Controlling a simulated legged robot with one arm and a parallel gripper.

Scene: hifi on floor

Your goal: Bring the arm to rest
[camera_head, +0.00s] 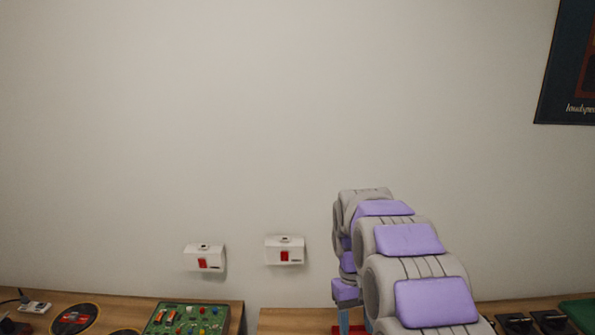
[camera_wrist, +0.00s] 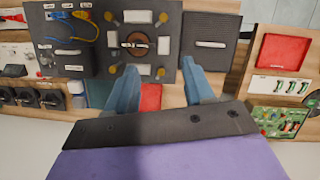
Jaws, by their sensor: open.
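My arm (camera_head: 410,245), grey with purple pads, reaches forward from the lower right in the head view and bends down at its far end. My gripper (camera_wrist: 160,72) shows in the wrist view as two blue fingers spread apart, with nothing held between them. The fingers point over a dark panel (camera_wrist: 108,62) with a round brown-rimmed part, white blocks and yellow knobs. In the head view only a bit of blue shows below the wrist, and the fingertips are hidden or too small to tell.
Two white boxes with red switches (camera_head: 204,258) (camera_head: 285,250) are on the wall. A green board (camera_head: 186,319) lies on the left wooden table. A red tray (camera_wrist: 284,52) is at right in the wrist view. A dark poster (camera_head: 568,70) hangs upper right. The upper wall is clear.

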